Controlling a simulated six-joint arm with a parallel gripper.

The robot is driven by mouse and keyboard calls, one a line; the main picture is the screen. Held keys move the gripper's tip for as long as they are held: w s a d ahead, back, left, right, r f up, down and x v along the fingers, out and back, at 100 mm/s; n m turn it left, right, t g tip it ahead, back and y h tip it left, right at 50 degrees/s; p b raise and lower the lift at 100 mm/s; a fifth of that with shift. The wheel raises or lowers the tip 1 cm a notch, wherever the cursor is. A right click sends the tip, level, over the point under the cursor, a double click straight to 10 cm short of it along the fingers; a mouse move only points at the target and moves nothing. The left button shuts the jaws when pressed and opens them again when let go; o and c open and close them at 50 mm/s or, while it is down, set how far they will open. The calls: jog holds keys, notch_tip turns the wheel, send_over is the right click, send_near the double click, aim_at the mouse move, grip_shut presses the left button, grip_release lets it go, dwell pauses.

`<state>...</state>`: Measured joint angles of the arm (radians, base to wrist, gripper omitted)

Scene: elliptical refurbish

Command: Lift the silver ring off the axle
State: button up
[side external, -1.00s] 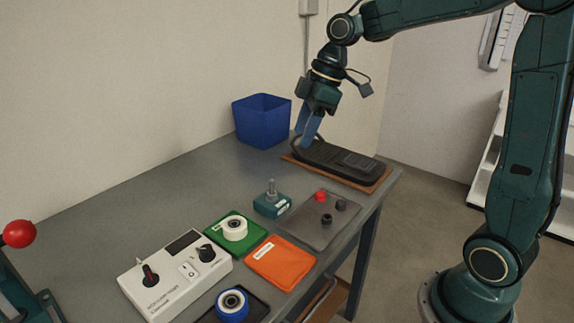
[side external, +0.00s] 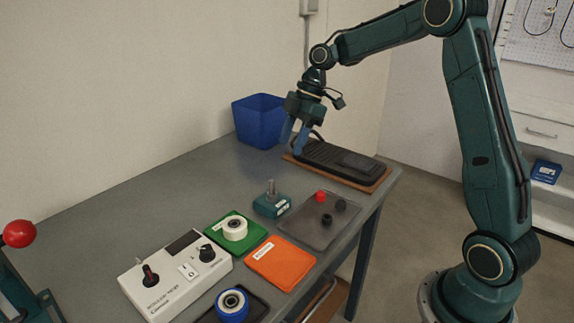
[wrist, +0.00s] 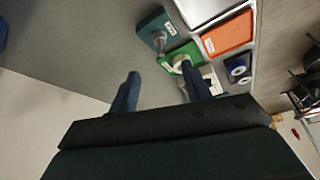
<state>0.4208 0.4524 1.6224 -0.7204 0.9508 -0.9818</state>
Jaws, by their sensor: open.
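My gripper (side external: 293,145) is open, with blue fingers pointing down beside the left end of the black elliptical machine (side external: 352,163). No object shows between the fingers. In the wrist view, the two fingers of my gripper (wrist: 159,70) are spread apart. A silver upright post (side external: 270,188) stands on a teal block (side external: 271,206) in the middle of the table; the block also shows in the wrist view (wrist: 155,25). I cannot make out a separate silver ring, either on this post or on the machine.
The machine rests on a brown board (side external: 377,187). A blue bin (side external: 260,122) stands behind my gripper. A grey tray (side external: 307,232) holds red and black caps. Green (side external: 217,223) and orange (side external: 280,263) mats and a white control box (side external: 170,285) are nearer. The table's left middle is clear.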

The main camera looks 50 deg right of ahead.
aim_at(275, 192)
jog(key=shift+x, duration=6.75)
jog(key=shift+c, duration=0.5)
grip_shut()
